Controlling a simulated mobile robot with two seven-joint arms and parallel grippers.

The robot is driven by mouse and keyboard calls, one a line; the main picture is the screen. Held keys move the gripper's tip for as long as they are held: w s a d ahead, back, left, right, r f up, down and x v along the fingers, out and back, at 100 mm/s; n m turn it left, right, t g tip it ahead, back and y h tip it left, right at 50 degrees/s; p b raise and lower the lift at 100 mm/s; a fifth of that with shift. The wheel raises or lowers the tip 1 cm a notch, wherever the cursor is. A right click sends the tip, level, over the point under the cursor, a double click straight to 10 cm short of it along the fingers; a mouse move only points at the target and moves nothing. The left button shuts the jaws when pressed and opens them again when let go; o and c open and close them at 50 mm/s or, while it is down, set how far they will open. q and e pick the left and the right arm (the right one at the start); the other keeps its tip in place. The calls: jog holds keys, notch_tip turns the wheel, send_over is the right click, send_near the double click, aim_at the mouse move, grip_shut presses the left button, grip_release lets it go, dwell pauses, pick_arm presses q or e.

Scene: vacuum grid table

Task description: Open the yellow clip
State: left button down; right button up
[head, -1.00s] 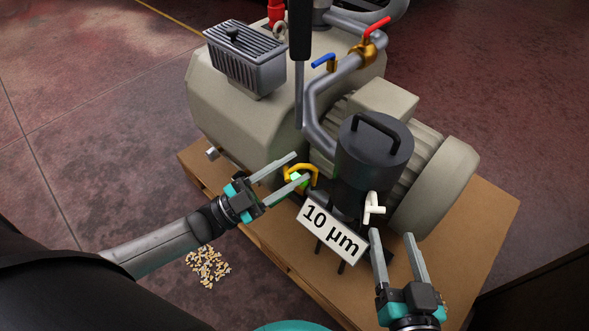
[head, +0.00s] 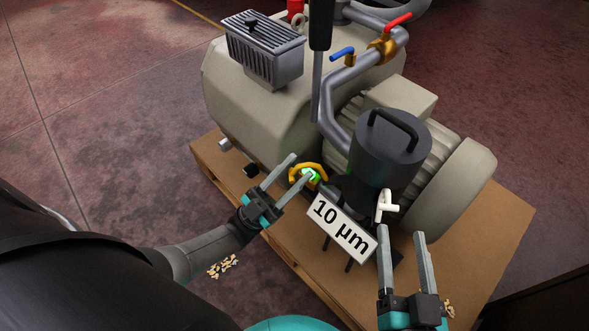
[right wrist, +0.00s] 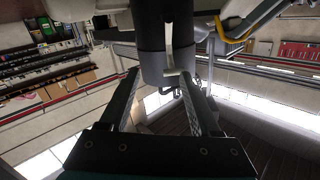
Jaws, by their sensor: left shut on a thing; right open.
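The yellow clip (head: 298,170) is a small curved handle low on the left side of the black canister (head: 388,158), with a green glowing spot beside it. My left gripper (head: 302,166) is at the clip with its fingers around part of it, shut on it. The exact contact is partly hidden by the near finger. My right gripper (head: 402,231) is open and empty, just below the white clip (head: 386,207) on the canister's front. In the right wrist view its two fingers (right wrist: 160,76) stand apart beneath the canister (right wrist: 160,35), and a yellow bar (right wrist: 237,41) shows at upper right.
A white "10 µm" sign (head: 342,228) stands between my grippers. The beige pump (head: 255,120) sits on a brown pallet (head: 490,235). A dark upright handle (head: 319,25), a pipe and blue (head: 342,53) and red (head: 398,21) valve levers rise behind. Pale chips (head: 222,266) lie on the floor.

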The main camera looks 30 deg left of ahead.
pick_arm(q)
jog(key=shift+w+a+f+n+t, duration=0.1)
jog(key=shift+a+n+t, duration=0.15)
jog(key=shift+n+t, duration=0.2)
dwell(0.4)
jog(key=c, duration=0.6)
grip_release()
jog(key=shift+d+f, duration=0.1)
jog(key=shift+s+a+f, duration=0.2)
jog(key=shift+f, duration=0.1)
jog(key=s+a, duration=0.7)
jog(key=s, duration=0.3)
jog(key=shift+p, duration=0.3)
pick_arm(e)
jog(key=shift+w+d+f+g, duration=0.25)
jog(key=shift+f+g, duration=0.1)
jog(key=shift+g, duration=0.15)
